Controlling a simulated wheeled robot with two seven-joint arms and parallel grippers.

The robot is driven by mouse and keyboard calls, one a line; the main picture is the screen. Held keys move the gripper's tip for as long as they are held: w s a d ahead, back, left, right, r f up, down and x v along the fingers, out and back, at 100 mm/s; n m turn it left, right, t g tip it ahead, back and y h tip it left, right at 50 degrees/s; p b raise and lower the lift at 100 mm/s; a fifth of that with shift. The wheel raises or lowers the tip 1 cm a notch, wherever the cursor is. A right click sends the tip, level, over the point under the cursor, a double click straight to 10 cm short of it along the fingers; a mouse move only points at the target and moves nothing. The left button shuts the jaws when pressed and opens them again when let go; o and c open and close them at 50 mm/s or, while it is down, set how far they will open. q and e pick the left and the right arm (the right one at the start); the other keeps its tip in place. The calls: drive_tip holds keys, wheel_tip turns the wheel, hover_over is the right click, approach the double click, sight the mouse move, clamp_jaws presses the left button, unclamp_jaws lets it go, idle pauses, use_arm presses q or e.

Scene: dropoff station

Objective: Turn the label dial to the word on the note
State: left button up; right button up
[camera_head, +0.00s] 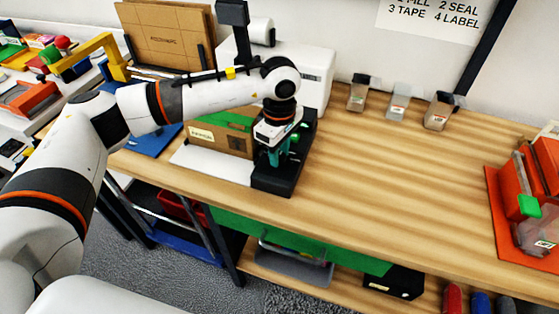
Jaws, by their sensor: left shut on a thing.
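My left gripper (277,152) points down over a black device (279,181) on the wooden bench. It is shut on what appears to be the label dial of this device; the dial is mostly hidden behind the gripper, and its setting cannot be read. Teal parts and a small green spot show around the fingers. A white sign (430,14) on the wall has printed lines, among them "2 SEAL", "3 TAPE" and "4 LABEL". I cannot tell whether it is the note. My right gripper is not in view.
A green-and-tan carton (221,138) stands just left of the black device, beside a white flat surface (212,166). A white machine (316,75) stands behind. Orange boxes (546,160) sit at the right. The bench middle is clear.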

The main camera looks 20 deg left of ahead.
sight(280, 155)
use_arm(q)
drive_tip(key=shift+m+b, duration=1.5)
drive_tip(key=shift+m, duration=0.2)
drive_tip(key=o, duration=1)
drive_tip(key=shift+c, duration=0.2)
wheel_tip(280, 155, up, 12)
drive_tip(key=b, duration=0.1)
